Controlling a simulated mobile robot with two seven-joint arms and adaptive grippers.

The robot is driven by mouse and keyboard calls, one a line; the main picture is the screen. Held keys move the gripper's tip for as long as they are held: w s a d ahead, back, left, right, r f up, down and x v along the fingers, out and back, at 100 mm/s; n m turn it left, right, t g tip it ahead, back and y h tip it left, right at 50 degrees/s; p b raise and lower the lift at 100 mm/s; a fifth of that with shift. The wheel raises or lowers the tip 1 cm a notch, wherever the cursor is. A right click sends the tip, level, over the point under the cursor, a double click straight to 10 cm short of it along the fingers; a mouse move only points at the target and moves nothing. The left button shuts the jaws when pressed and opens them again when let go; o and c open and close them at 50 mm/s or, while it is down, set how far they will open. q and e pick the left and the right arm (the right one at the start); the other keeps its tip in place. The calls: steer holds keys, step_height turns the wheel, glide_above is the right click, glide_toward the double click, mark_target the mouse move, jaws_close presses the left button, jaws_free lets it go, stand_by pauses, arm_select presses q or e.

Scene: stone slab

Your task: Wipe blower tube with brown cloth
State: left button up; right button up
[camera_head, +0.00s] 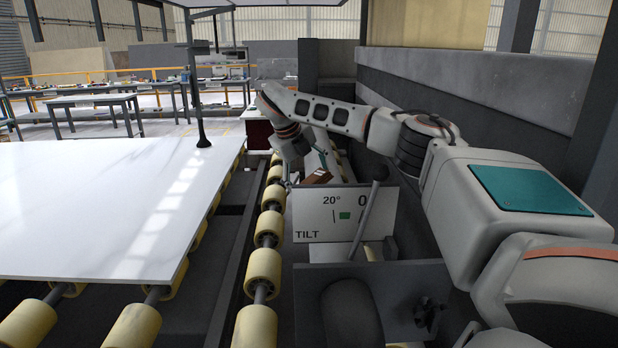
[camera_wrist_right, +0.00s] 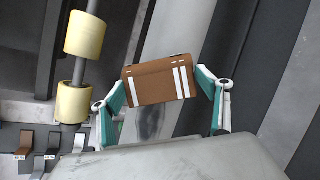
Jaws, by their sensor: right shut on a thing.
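My right gripper (camera_head: 312,168) reaches down beyond the tilt display, between the roller row and the grey wall. In the right wrist view, its two teal-padded fingers (camera_wrist_right: 163,98) are shut on the brown cloth (camera_wrist_right: 155,86), a folded block with white stripes. The cloth also shows as a small brown patch in the head view (camera_head: 320,178). A pale grey tube, which looks like the blower tube (camera_wrist_right: 182,38), runs behind the cloth in the wrist view. A dark smudge shows on it below the cloth. I cannot tell whether cloth and tube touch. My left gripper is out of view.
A tilt display (camera_head: 340,214) reading 20° and a dark lever (camera_head: 369,212) stand in front of the right gripper. Yellow rollers (camera_head: 264,270) line its left side. A large white slab (camera_head: 100,210) lies further left. A grey wall (camera_head: 480,95) bounds the right.

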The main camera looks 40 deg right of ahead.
steer(key=shift+s+d+f, duration=0.2)
steer(key=shift+d+f, duration=0.05)
steer(key=shift+f, duration=0.3)
steer(key=shift+s+d+f, duration=0.15)
steer(key=shift+f, duration=0.25)
steer(key=shift+s+a+r+p, duration=0.1)
steer(key=shift+s+a+p, duration=0.8)
steer(key=shift+s, duration=0.2)
steer(key=shift+s+a+p, duration=0.4)
steer(key=shift+s+a, duration=0.25)
steer(key=shift+s, duration=0.1)
steer(key=shift+s+a+f, duration=0.15)
steer(key=shift+s+a, duration=0.5)
steer(key=shift+s, duration=0.15)
steer(key=shift+s+a+f, duration=0.1)
steer(key=shift+s+a, duration=0.55)
steer(key=shift+s, duration=0.15)
steer(key=shift+s+a, duration=1.45)
steer(key=shift+a, duration=0.15)
